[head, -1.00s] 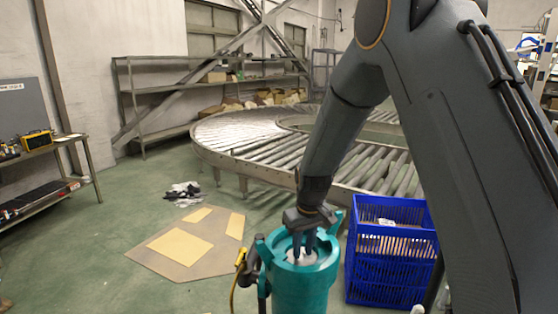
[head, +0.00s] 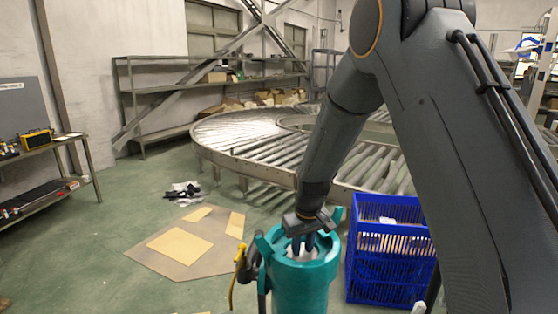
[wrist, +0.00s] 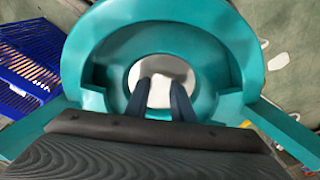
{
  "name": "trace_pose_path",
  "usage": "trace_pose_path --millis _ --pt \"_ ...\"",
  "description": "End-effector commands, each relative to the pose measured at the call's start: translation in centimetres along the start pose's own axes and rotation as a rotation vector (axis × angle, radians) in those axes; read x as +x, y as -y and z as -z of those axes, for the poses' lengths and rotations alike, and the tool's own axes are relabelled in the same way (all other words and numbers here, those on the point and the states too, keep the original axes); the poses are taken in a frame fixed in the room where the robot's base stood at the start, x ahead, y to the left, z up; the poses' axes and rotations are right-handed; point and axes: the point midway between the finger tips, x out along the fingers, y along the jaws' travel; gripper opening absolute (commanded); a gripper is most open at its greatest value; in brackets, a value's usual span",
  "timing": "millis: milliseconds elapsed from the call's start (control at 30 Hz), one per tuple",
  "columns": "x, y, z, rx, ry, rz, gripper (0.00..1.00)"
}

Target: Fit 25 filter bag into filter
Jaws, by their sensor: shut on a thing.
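The filter (head: 301,285) is a teal upright cylinder with an open top, at the bottom centre of the head view. In the wrist view its round rim (wrist: 160,30) surrounds a stepped opening. My gripper (head: 303,244) points down into that opening, and its two dark fingers (wrist: 160,97) are inside the rim. The fingers are shut on the white filter bag (wrist: 159,92), which shows between the fingertips in the wrist view. In the head view a bit of the white bag (head: 301,255) shows inside the mouth. The lower part of the bag is hidden.
A blue crate (head: 390,250) stands close to the right of the filter. A yellow hose or handle (head: 240,262) is at its left side. A flat brown sheet with yellow panels (head: 180,243) lies on the floor to the left. A roller conveyor (head: 240,140) curves behind.

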Motion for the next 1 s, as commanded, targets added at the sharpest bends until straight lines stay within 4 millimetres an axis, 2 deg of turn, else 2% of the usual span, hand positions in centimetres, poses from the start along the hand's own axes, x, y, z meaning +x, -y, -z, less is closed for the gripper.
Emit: trace_pose_path --millis 33,533,1000 --pt "0.8 0.1 -0.5 0.000 0.011 0.002 0.00" --pt "-1.2 0.2 -0.1 -0.001 0.009 0.002 0.00" --pt "-1.5 0.1 0.0 0.000 0.016 0.006 0.00"
